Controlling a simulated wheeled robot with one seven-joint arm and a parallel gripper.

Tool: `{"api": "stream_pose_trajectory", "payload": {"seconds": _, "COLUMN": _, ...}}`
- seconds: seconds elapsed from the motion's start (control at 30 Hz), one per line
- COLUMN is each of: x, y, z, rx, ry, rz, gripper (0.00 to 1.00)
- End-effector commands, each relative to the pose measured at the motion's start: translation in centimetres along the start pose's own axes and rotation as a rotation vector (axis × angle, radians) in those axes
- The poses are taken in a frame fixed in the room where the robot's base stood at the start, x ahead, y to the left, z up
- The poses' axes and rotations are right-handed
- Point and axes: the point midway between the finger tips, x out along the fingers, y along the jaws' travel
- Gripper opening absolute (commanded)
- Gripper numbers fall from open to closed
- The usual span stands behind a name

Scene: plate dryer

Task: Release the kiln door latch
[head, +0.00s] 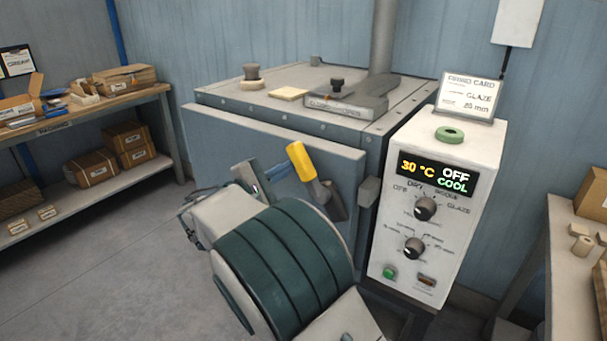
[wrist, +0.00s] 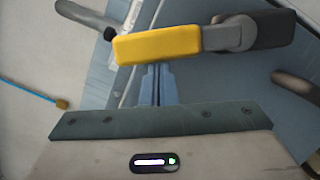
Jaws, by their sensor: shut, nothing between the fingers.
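The kiln (head: 225,98) stands in the middle of the head view, with its flat blue-grey door (head: 230,130) closed against the body as far as I can see. The latch has a yellow handle (head: 301,161) on a grey lever, tilted up to the left; the handle also shows in the wrist view (wrist: 158,46). My gripper is shut and empty; its blue fingers (wrist: 158,80) point at the yellow handle in the wrist view. Their tips are at or just under the handle's lower edge; I cannot tell whether they touch. My arm hides the door's lower part in the head view.
A white control box (head: 395,230) stands right of the kiln; its display reads 30 °C, OFF, COOL. A green ring (head: 449,134) and a card (head: 468,96) sit on top. A shelf (head: 100,107) with boxes is at left, a bench (head: 562,250) at right.

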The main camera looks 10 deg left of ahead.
Motion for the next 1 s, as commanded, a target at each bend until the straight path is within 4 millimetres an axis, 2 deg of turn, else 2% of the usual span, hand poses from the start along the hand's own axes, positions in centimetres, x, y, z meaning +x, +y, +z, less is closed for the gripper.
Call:
{"api": "stream_pose_trajectory", "payload": {"seconds": 0.2, "x": -1.0, "y": 0.5, "z": -0.1, "rx": 0.034, "ry": 0.017, "rz": 0.000, "gripper": 0.00}}
{"api": "stream_pose_trajectory", "payload": {"seconds": 0.73, "x": -1.0, "y": 0.4, "z": -0.2, "rx": 0.036, "ry": 0.015, "rz": -0.001, "gripper": 0.00}}
{"api": "stream_pose_trajectory", "payload": {"seconds": 0.87, "x": -1.2, "y": 0.3, "z": -1.3, "rx": 0.034, "ry": 0.013, "rz": -0.001, "gripper": 0.00}}
{"api": "stream_pose_trajectory", "payload": {"seconds": 1.0, "x": -1.7, "y": 0.2, "z": -3.4, "rx": 0.034, "ry": 0.011, "rz": -0.002, "gripper": 0.00}}
